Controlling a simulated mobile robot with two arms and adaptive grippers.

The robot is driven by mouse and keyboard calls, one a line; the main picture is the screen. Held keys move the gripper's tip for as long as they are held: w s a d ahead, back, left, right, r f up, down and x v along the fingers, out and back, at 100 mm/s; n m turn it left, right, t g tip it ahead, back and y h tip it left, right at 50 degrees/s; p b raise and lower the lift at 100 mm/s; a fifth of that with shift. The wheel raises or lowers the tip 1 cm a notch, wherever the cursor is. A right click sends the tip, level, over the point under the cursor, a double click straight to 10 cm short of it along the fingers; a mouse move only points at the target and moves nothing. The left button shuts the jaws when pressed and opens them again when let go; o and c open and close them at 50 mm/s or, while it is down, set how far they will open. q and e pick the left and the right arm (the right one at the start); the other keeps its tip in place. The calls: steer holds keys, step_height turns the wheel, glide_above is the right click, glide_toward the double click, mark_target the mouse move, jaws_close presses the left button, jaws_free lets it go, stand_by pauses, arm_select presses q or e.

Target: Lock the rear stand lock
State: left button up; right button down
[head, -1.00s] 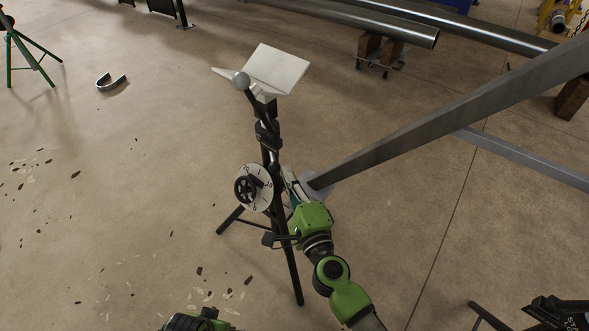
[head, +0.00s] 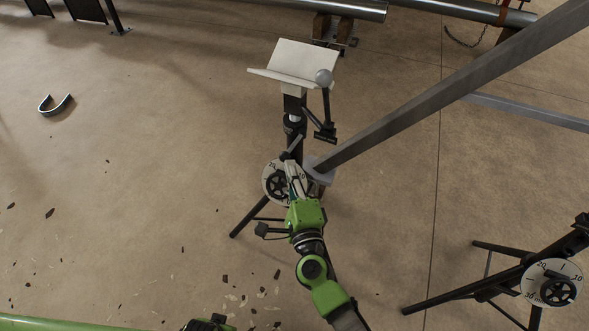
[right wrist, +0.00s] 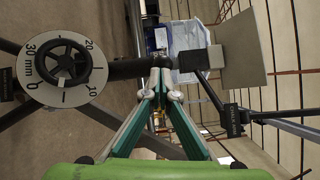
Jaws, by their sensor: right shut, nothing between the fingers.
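The near pipe stand has a black post, a pale V-shaped head (head: 298,61) and a round white dial with a black handwheel (head: 273,186). The dial also shows at the left in the right wrist view (right wrist: 62,70). My right gripper (head: 292,170) is shut and empty in front of the post, beside the dial. Its fingertips (right wrist: 160,76) meet close to the post in the right wrist view; I cannot tell whether they touch. A green and black part of mine (head: 208,323), perhaps the left gripper, is cut off by the bottom edge.
A grey beam (head: 440,100) slants from the stand to the upper right. Another stand with a dial (head: 553,282) is at the lower right. A U-shaped piece (head: 55,105) lies on the floor, and a large pipe (head: 300,6) lies behind. The floor at left is mostly clear.

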arm_select(q)
steer(key=shift+s+a+f, duration=0.1)
steer(key=shift+a+f, duration=0.05)
steer(key=shift+a, duration=0.15)
arm_select(e)
steer(key=shift+w+a, duration=0.25)
steer(key=shift+a, duration=0.55)
steer(key=shift+a+r, duration=0.1)
